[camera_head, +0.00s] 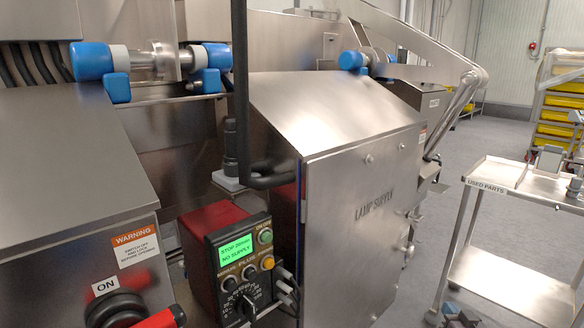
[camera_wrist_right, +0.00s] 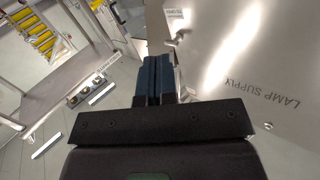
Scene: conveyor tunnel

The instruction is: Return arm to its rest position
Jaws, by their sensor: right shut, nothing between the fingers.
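My right gripper (camera_head: 455,310) shows only in part at the bottom edge of the head view, low between the lamp supply cabinet (camera_head: 345,245) and the used parts cart (camera_head: 487,170). In the right wrist view its dark blue fingers (camera_wrist_right: 153,80) are together with nothing between them. That view also shows the lamp supply cabinet (camera_wrist_right: 240,60) to the right of the fingers and the cart (camera_wrist_right: 60,85) to the left. The gripper appears clear of both; the exact gaps cannot be told. My left gripper is not in view.
A control box (camera_head: 240,265) with a green display stands left of the cabinet. A sloped steel housing (camera_head: 65,160) with a warning label and a rotary switch is at far left. A rack of yellow crates (camera_head: 560,115) stands at back right. Grey floor (camera_head: 480,135) is clear behind the cart.

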